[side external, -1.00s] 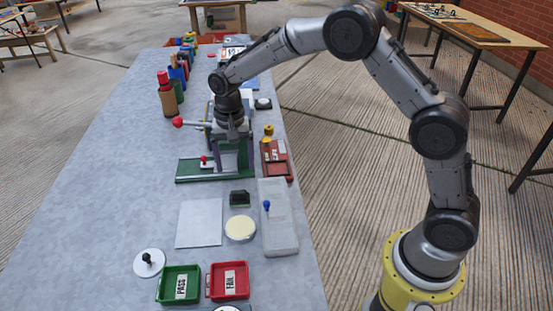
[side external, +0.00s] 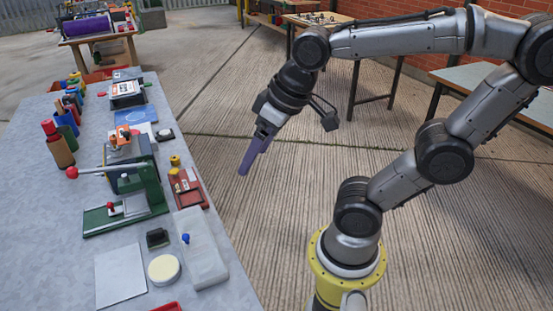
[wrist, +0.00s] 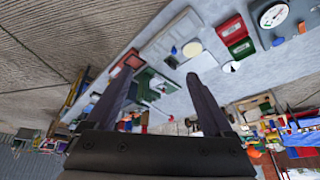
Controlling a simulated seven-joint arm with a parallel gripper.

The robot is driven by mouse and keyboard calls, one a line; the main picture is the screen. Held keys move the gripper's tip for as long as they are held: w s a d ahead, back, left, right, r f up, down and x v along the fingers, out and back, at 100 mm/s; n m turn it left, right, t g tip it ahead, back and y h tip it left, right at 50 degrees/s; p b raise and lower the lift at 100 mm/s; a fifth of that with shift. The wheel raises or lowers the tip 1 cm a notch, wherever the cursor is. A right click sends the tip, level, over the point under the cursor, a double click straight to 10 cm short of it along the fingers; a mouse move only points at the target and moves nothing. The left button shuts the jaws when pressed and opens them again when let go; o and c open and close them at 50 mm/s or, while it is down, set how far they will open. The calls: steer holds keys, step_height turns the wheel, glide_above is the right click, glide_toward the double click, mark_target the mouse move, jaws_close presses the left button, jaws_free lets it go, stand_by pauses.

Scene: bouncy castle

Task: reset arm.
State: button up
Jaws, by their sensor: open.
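My gripper (side external: 250,155) hangs in the air to the right of the workbench, above the ribbed floor, its purple-grey fingers pointing down and to the left. In the wrist view my gripper (wrist: 160,77) has its two fingers well apart. Nothing is held between them; the bench and its contents show beyond, at a distance. My gripper touches nothing.
The grey workbench (side external: 70,245) carries a green lever press (side external: 152,190), a red tray (side external: 187,187), a clear lidded box (side external: 202,250), a cream disc (side external: 164,268) and a white plate (side external: 121,277). The floor (side external: 270,220) between bench and arm base is clear.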

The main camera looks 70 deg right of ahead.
steer(key=shift+n+t, duration=0.3)
steer(key=shift+n, duration=0.2)
steer(key=s, duration=0.2)
steer(key=s+f, duration=0.1)
steer(key=shift+s+d+f, duration=0.15)
steer(key=shift+s, duration=0.25)
